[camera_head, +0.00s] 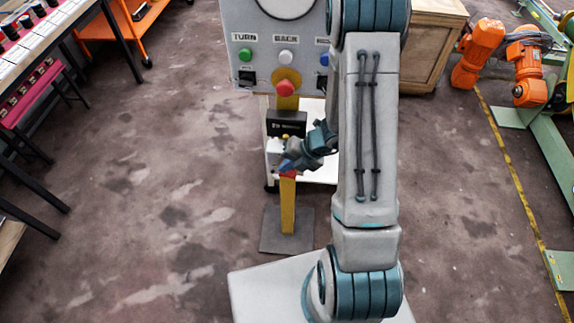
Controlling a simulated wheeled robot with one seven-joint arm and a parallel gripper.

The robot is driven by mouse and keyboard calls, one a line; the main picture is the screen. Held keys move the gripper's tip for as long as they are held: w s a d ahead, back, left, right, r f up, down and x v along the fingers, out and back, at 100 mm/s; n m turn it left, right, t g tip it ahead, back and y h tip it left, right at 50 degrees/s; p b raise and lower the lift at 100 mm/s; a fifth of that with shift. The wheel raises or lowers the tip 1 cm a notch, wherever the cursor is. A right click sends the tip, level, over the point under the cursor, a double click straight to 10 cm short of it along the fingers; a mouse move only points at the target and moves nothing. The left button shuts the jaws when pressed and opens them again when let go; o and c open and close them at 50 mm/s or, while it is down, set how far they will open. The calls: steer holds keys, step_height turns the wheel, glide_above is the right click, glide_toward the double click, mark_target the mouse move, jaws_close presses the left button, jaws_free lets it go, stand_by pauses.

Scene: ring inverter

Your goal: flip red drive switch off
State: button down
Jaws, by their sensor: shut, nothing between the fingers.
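A grey control panel (262,72) on a yellow post (287,208) stands ahead of me. It carries a red mushroom-shaped button (286,88) on a yellow plate, and black switches, one of them at lower left (247,76). A small red part (287,173) shows low on the post, right at my gripper; I cannot tell if it is the red drive switch. My gripper (284,164) is shut and empty, in front of the post below a black box (287,122). Whether it touches the red part cannot be told. My arm hides the panel's right side.
The panel also has a green button (244,54), a white button (286,56) and a blue button (324,59). A bench (40,38) stands at left, a wooden crate (428,50) behind my arm, and orange robot arms (480,50) at right. The floor between is clear.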

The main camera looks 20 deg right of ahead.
steer(key=shift+r, duration=0.45)
steer(key=shift+d+r+p, duration=0.15)
steer(key=shift+r+p, duration=0.05)
steer(key=shift+p, duration=0.1)
steer(key=p+v, duration=0.2)
steer(key=v, duration=1.1)
steer(key=shift+s+r, duration=0.1)
steer(key=shift+r, duration=0.05)
